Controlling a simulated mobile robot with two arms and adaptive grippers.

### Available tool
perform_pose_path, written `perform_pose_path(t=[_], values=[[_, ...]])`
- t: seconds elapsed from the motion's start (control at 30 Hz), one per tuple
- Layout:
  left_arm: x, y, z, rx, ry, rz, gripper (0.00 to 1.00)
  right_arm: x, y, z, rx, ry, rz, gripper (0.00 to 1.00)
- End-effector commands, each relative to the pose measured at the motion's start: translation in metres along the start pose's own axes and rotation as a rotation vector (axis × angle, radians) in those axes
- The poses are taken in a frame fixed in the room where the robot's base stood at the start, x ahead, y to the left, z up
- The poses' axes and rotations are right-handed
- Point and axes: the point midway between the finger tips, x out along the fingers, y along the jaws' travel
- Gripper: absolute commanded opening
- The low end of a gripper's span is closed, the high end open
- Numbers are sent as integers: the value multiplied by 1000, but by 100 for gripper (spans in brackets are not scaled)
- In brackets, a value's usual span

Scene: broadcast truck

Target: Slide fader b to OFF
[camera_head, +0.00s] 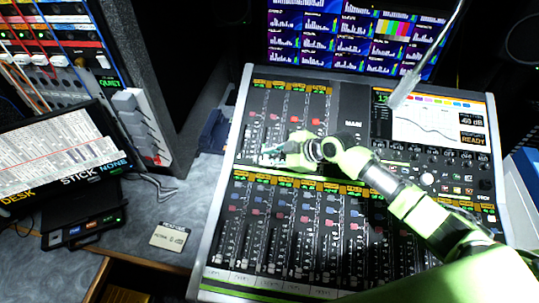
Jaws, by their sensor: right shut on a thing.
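The mixing console (344,103) stands at the centre, tilted toward me, with an upper bank of a few channel strips and a longer lower bank of faders (285,255). My right arm reaches in from the lower right across the console. My right gripper (272,150) is at the lower part of the upper bank, shut on what appears to be a fader cap there. The gripper hides the cap and part of its slot. The strip lettering is too small to read, so I cannot tell which fader is b. My left gripper is not in view.
A console screen (440,122) reads READY. A thin pale rod (420,70) hangs over it. Monitors (345,38) stand behind. At left are a patch rack (62,50), a tilted tablet (60,155) and a small card (170,236) on the grey desk.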

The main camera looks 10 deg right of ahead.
Motion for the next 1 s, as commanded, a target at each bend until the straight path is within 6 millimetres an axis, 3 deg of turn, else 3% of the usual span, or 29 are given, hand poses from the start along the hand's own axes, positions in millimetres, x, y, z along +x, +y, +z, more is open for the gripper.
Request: perform_pose_path(t=[0.03,0.1,0.53,0.67,1.0], values=[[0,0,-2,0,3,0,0,2,-6,2,2,-4,-14,22],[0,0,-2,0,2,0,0,2,-6,2,2,-5,-14,33],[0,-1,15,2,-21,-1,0,-5,-3,2,1,-4,-8,33],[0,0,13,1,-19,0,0,-23,-3,2,-1,-4,-7,33],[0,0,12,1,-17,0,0,-92,-4,2,-2,-5,-9,33]])
